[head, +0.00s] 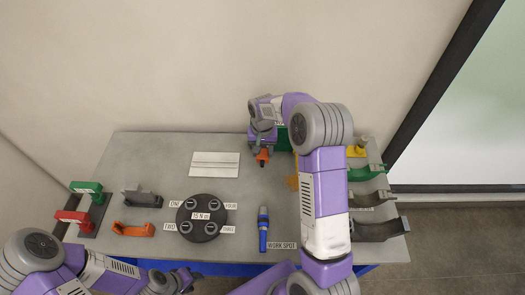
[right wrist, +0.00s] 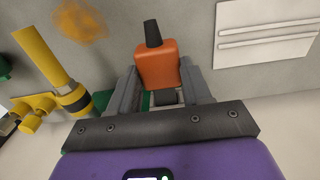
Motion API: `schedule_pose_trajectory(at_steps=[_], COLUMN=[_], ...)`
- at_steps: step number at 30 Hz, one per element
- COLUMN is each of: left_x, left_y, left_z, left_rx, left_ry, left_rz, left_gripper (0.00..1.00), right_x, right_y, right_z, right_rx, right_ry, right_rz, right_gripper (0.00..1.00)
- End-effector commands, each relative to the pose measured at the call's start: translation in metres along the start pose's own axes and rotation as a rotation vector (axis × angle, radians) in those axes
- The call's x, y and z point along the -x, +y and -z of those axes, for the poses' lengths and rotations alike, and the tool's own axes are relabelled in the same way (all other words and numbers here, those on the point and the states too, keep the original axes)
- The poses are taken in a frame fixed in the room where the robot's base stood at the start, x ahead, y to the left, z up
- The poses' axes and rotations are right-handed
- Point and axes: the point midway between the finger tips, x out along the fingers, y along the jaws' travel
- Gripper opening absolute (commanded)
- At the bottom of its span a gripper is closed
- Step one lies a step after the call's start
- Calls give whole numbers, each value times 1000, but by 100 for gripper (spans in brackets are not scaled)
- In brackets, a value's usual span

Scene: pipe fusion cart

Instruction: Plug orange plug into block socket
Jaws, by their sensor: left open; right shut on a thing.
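The orange plug (head: 263,155) is held by my right gripper (head: 263,148) near the back edge of the table. In the right wrist view the orange plug (right wrist: 157,65) sits between the two grey fingers, its dark tip pointing away from the gripper (right wrist: 160,82). I cannot identify the block socket for sure. A green block (head: 282,139) shows partly behind my right arm, and green also shows behind the fingers in the right wrist view. My left gripper (head: 168,283) is open and empty at the front left, off the table edge.
A round black plate (head: 202,237) with several grey sockets stands mid-table. A blue tool (head: 263,229) lies beside it. Red (head: 70,217) and green (head: 87,187) brackets stand left. A yellow fitting (right wrist: 63,83) is left of the gripper in the wrist view. Curved holders (head: 380,230) line the right.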

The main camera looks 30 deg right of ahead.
Motion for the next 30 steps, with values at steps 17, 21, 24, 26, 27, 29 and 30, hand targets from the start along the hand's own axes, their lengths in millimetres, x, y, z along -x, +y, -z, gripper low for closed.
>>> schedule_pose_trajectory(at_steps=[17,21,24,26,27,29,30], left_x=[5,6,6,7,7,7,7], left_y=[2,2,2,3,3,2,2], left_z=[0,0,0,0,0,0,0], left_rx=[0,0,0,0,0,0,0], left_ry=[0,0,0,0,0,0,0], left_rz=[0,0,0,0,0,0,0], left_gripper=[43,43,43,43,43,43,43], right_x=[0,0,0,0,0,0,0], right_y=[0,0,0,0,0,0,0], right_z=[15,18,21,22,23,23,22], right_rx=[-1,-1,0,0,0,0,0], right_ry=[0,0,0,0,0,0,0], right_rz=[0,0,0,0,0,0,0], right_gripper=[15,15,15,15,50,59,65])
